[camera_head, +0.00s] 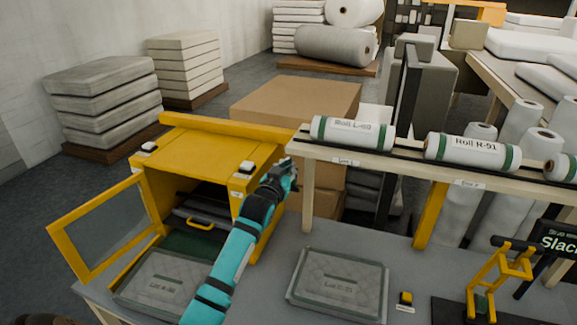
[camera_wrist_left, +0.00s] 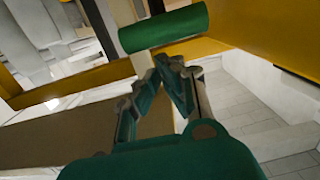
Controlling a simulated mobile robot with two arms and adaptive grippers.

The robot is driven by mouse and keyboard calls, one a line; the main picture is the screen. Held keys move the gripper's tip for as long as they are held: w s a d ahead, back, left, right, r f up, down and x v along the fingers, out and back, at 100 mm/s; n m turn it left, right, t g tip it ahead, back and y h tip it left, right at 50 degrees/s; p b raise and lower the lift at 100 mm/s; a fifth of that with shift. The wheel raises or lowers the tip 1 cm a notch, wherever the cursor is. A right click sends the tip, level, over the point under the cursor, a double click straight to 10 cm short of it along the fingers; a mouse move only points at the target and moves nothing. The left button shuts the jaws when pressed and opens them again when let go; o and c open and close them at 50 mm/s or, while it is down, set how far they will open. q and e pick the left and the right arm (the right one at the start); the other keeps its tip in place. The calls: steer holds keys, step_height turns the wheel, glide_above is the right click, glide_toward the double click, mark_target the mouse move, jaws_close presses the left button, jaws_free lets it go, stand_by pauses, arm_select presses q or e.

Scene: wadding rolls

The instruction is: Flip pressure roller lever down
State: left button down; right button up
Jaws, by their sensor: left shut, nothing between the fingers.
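A yellow stand with a dark roller bar (camera_head: 500,268) across it is at the lower right of the head view; it looks like the pressure roller, but I cannot tell which part is its lever. My left gripper (camera_head: 288,168) is far to its left, beside the yellow cabinet (camera_head: 190,150) and near the left end of the roll shelf. It is shut and empty. In the left wrist view its closed fingertips (camera_wrist_left: 166,68) point toward a green cylinder (camera_wrist_left: 163,26). I cannot tell whether they touch it. My right gripper is out of view.
White rolls with green bands, such as Roll L-60 (camera_head: 352,133) and Roll R-91 (camera_head: 472,150), lie on the raised shelf. The cabinet's glass door (camera_head: 105,232) stands open.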

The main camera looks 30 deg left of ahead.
arm_select(q)
steer(key=shift+s+f, duration=0.15)
steer(key=shift+f, duration=0.1)
steer(key=shift+f, duration=0.1)
steer(key=shift+f, duration=0.1)
steer(key=s+d+f+t+y+b, duration=0.1)
steer(key=s+f+t+b, duration=0.4)
steer(key=b, duration=1.4)
steer(key=shift+s+d+f+t+y+b, duration=0.4)
steer(key=shift+s+f, duration=1.05)
steer(key=shift+f, duration=2.25)
steer(key=shift+d+f, duration=0.1)
steer(key=shift+f, duration=0.05)
